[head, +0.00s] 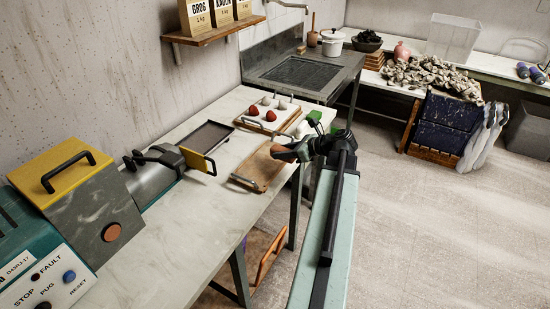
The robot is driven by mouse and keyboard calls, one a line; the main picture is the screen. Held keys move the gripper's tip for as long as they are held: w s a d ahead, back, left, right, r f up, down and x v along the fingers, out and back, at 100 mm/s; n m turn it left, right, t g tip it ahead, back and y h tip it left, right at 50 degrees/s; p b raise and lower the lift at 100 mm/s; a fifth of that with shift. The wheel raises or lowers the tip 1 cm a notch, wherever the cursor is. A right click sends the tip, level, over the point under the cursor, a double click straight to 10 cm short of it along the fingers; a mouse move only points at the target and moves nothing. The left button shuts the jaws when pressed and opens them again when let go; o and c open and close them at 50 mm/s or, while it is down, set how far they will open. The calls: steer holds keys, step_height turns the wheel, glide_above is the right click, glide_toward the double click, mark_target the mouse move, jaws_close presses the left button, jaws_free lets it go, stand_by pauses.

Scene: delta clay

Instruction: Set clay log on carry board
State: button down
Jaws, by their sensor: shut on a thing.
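The carry board (258,174), a brown wooden board with metal handles at its ends, lies on the pale bench near its front edge. My gripper (294,151) is over the right side of the board, at the end of my mint-green arm. It is shut on the clay log (284,153), a small reddish-brown piece whose left end shows. The gripper hides the rest of the log and part of the board's far right side. I cannot tell whether the log touches the board.
Behind the board is a white tray (259,124) with red and white lumps. A sink (300,72) stands beyond. The bench front (190,240) is clear; open floor (430,220) lies right.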

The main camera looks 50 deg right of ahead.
mark_target(280, 148)
steer(key=shift+w+a+f, duration=0.1)
steer(key=shift+w+a, duration=0.15)
steer(key=shift+w, duration=0.7)
steer(key=shift+w+a+f, duration=0.1)
steer(key=shift+w+a, duration=0.15)
steer(key=shift+w, duration=0.7)
step_height(280, 148, down, 4)
steer(key=b, duration=0.4)
steer(key=shift+w, duration=0.15)
steer(key=shift+r, duration=0.25)
steer(key=shift+f, duration=0.2)
steer(key=c, duration=0.9)
jaws_free()
